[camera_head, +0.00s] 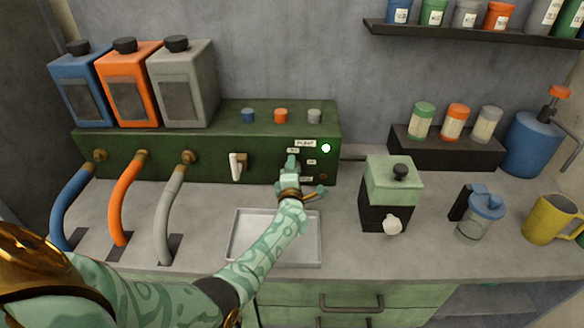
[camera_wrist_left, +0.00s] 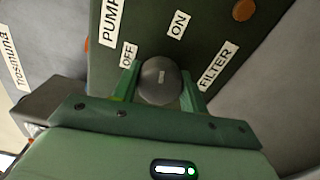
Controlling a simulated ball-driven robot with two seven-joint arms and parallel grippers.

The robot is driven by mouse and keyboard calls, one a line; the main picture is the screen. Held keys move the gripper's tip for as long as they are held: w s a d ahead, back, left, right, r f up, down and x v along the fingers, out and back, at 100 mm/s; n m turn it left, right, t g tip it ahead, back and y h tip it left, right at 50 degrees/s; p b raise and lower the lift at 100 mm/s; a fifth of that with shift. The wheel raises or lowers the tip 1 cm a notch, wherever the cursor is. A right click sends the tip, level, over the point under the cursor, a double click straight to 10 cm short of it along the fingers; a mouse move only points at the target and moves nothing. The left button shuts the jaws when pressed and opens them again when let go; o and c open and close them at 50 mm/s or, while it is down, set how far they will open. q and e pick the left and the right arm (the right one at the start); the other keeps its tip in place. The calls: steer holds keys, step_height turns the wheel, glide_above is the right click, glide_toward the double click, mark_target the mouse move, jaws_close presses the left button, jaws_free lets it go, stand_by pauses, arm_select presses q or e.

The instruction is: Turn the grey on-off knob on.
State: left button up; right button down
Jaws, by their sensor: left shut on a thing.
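The grey knob (camera_wrist_left: 160,82) is round and sits on the front of the dark green panel, among PUMP, OFF, ON and FILTER labels. The ON label (camera_wrist_left: 179,24) lies above and slightly right of it in the left wrist view; the OFF label (camera_wrist_left: 128,54) lies to its upper left. A short pale mark shows on the knob's face, but I cannot tell which label it points at. My left gripper (camera_wrist_left: 158,88) has a green finger on each side of the knob and is shut on it. In the head view my left gripper (camera_head: 293,168) hides the knob.
The green machine (camera_head: 220,178) has a bright lamp (camera_head: 326,148) at its upper right and a white lever (camera_head: 236,166). A metal tray (camera_head: 262,252) lies under my left forearm. A grinder-like box (camera_head: 388,180) stands to the right. Hoses are at left.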

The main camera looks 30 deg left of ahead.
arm_select(q)
steer(key=shift+d+m+p, duration=0.1)
steer(key=shift+m+p, duration=0.35)
steer(key=shift+m, duration=1.15)
steer(key=shift+f, duration=0.15)
steer(key=o, duration=1)
steer(key=shift+s, duration=0.15)
steer(key=p+v, duration=0.8)
steer(key=v, duration=0.8)
steer(key=shift+d, duration=0.2)
